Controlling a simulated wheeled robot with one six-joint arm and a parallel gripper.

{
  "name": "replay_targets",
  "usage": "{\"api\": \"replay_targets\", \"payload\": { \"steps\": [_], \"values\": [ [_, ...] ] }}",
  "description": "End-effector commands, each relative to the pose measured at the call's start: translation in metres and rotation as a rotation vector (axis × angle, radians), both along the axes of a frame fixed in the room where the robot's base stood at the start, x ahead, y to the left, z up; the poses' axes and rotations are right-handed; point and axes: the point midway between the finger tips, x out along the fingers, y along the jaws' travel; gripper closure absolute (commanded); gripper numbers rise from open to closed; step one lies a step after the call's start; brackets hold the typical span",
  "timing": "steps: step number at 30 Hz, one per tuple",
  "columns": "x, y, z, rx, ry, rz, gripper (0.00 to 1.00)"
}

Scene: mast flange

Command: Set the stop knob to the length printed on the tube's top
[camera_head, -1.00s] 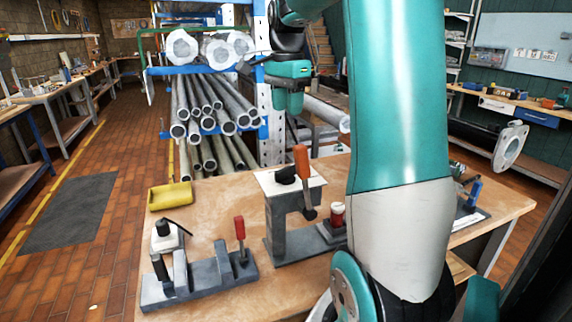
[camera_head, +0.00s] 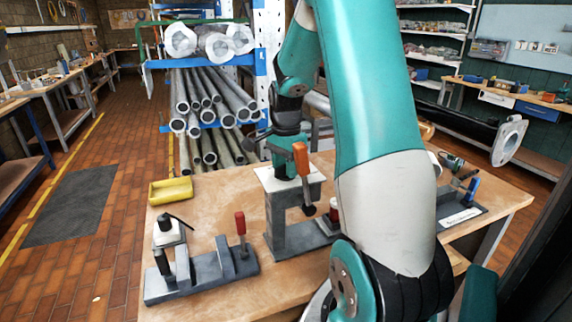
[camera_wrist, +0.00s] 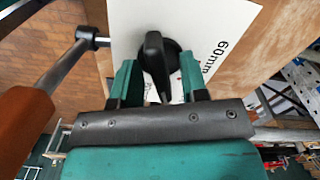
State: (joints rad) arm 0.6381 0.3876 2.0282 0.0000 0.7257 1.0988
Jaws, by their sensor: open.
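The black stop knob (camera_wrist: 156,62) stands on a white plate (camera_wrist: 205,22) printed "60mm" beside it. My gripper (camera_wrist: 157,76) is open, with one finger on each side of the knob; I cannot tell whether they touch it. In the head view my gripper (camera_head: 285,168) is down at the white-topped stand (camera_head: 276,226) and hides the knob. A small red and white cylinder (camera_head: 335,209) stands right of the stand, partly behind my arm. I cannot make out a tube with a readable length on its top.
An orange-handled lever (camera_head: 301,160) stands close beside my gripper and shows left in the wrist view (camera_wrist: 22,118). A grey fixture (camera_head: 205,277) with a red-handled lever (camera_head: 240,224) and a yellow tray (camera_head: 171,191) are on the bench. A pipe rack (camera_head: 208,65) stands behind.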

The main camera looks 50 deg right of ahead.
Motion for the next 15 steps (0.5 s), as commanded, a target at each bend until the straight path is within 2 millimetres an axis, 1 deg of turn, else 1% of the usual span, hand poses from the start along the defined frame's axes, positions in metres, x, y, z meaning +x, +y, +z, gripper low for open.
{"api": "replay_targets", "payload": {
  "steps": [6, 7, 8, 9, 12, 15],
  "values": [
    [0.0001, 0.0000, -0.0004, 0.000, 0.000, 0.000, 0.60],
    [0.0001, 0.0000, -0.0004, 0.000, 0.000, 0.000, 0.64],
    [0.0001, 0.0000, -0.0003, 0.000, 0.000, 0.000, 0.71],
    [0.0001, 0.0000, -0.0003, 0.000, 0.000, 0.000, 0.80],
    [0.0001, -0.0001, -0.0002, 0.000, 0.000, 0.000, 1.00],
    [0.0000, -0.0001, -0.0001, 0.000, 0.000, 0.000, 1.00]
  ]
}}
